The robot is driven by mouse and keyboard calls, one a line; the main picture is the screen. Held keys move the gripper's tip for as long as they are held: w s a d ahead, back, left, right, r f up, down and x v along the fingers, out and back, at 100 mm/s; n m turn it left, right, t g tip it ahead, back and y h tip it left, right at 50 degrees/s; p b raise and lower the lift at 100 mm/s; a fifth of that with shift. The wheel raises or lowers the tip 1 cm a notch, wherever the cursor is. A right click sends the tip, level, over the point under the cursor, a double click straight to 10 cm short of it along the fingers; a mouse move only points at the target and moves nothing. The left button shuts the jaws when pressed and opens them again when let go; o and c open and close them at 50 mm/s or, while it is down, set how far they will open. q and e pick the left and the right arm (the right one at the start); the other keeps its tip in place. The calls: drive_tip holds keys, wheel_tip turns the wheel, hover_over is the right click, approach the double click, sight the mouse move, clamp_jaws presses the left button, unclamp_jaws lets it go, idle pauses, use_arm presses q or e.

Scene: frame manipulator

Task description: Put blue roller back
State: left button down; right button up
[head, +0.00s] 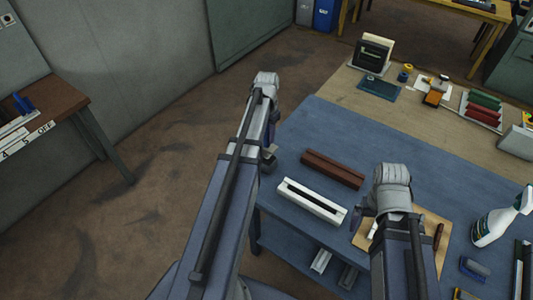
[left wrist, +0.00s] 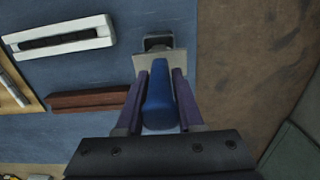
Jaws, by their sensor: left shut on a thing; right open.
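My left gripper (left wrist: 159,80) is shut on the blue roller (left wrist: 158,105), a long rounded blue piece between its two fingers. A pale grey plate (left wrist: 142,65) shows at the roller's far end; I cannot tell whether it is part of the roller or apart from it. In the head view the left gripper (head: 268,158) is by the left edge of the blue table top, and the roller is not clearly seen there. My right gripper (head: 368,212) is above the table near the tan board, largely hidden by its arm, open.
The blue table (head: 330,130) carries a white slotted block (head: 312,202), a dark red bar (head: 332,169), a tan board (head: 433,222) and a spray bottle (head: 495,222). A rack with green and red rolls (head: 483,108) stands behind. A brown table (head: 60,105) is at left, with floor between.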

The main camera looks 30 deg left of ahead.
sight(267, 147)
use_arm(q)
drive_tip(key=shift+f+b, duration=2.75)
drive_tip(key=shift+f, duration=0.6)
drive_tip(key=shift+d+r, duration=0.1)
drive_tip(key=shift+r, duration=0.05)
drive_tip(key=c, duration=0.5)
unclamp_jaws()
drive_tip(key=shift+c, duration=0.2)
wheel_tip(267, 147, up, 12)
drive_tip(key=p, duration=1.2)
